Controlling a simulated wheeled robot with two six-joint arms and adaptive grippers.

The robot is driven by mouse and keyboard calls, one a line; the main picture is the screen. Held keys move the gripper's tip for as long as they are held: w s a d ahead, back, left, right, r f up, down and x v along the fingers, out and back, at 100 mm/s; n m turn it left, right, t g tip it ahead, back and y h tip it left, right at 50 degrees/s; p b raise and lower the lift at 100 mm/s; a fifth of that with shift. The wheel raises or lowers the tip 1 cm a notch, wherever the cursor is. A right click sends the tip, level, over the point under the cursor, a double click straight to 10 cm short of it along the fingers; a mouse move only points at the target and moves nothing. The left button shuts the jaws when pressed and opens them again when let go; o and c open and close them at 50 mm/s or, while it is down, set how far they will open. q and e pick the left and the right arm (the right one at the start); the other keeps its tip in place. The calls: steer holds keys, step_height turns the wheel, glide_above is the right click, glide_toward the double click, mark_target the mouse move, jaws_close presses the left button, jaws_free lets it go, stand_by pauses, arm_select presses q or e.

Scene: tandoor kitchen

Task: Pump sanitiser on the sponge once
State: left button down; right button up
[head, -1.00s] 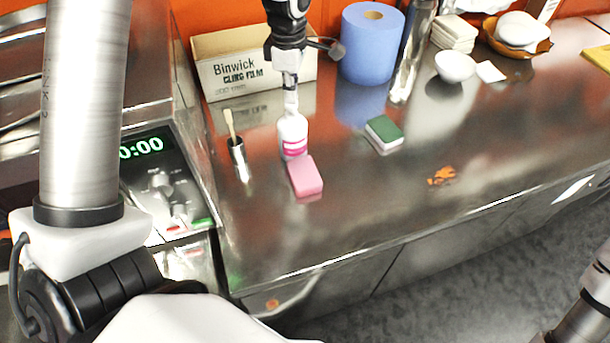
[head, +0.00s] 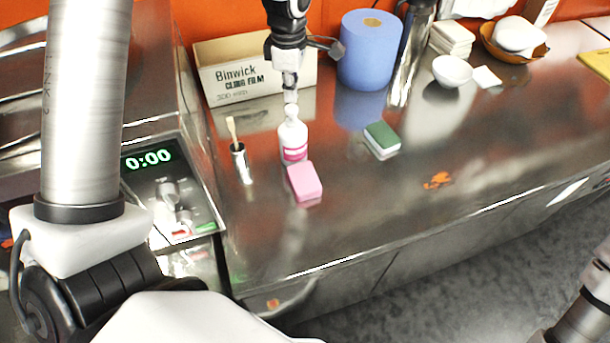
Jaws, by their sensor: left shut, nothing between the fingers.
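The white sanitiser bottle (head: 293,143) with a pink label stands upright on the steel counter. A pink sponge (head: 304,182) lies right in front of it. My left gripper (head: 290,88) points down over the bottle's pump top, shut and with nothing in it. Its tips are at or just above the pump head; whether they touch I cannot tell. The pump head is small and partly hidden by the tips. A green and white sponge (head: 382,140) lies apart to the right. My right gripper is out of view; only part of that arm shows at bottom right.
A small metal pot with a brush (head: 239,163) stands left of the bottle. Behind are a cling film box (head: 240,82) and a blue paper roll (head: 369,50). A white bowl (head: 452,70) is further right. The front right counter is mostly clear, with an orange smear.

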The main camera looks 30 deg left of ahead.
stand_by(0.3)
arm_select(q)
step_height(320, 180, up, 6)
steer(key=p, duration=0.5)
stand_by(0.4)
